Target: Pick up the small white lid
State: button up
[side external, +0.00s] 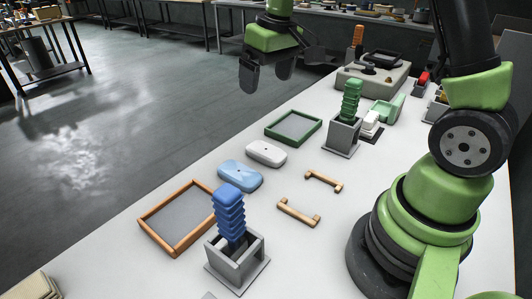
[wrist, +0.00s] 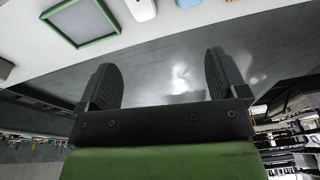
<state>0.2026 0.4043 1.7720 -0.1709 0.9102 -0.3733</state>
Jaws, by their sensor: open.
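The small white lid (side external: 266,153) lies flat on the white table, a rounded oblong with a dark spot on top. It lies just behind a larger blue lid (side external: 240,175). In the wrist view only part of the white lid (wrist: 143,9) shows at the top edge, with a sliver of the blue lid (wrist: 188,2) beside it. My gripper (side external: 268,74) is open and empty, high up and well apart from the lid, towards the table's far left edge. Its two dark fingers (wrist: 162,78) stand wide apart in the wrist view with nothing between them.
A green-framed tray (side external: 314,136) lies behind the white lid. An orange-framed tray (side external: 148,218) and a grey holder (side external: 246,268) with a blue ribbed piece are nearer. Two wooden handles (side external: 298,213) lie to the right. Another grey holder (side external: 342,138) carries a green ribbed piece.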

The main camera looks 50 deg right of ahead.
jog(key=n+g, duration=0.1)
jog(key=g, duration=0.1)
send_near(267, 150)
notch_tip(267, 150, down, 4)
jog(key=shift+d+f, duration=0.1)
jog(key=shift+w+f, duration=0.1)
jog(key=shift+f, duration=2.7)
jog(key=c, duration=1.2)
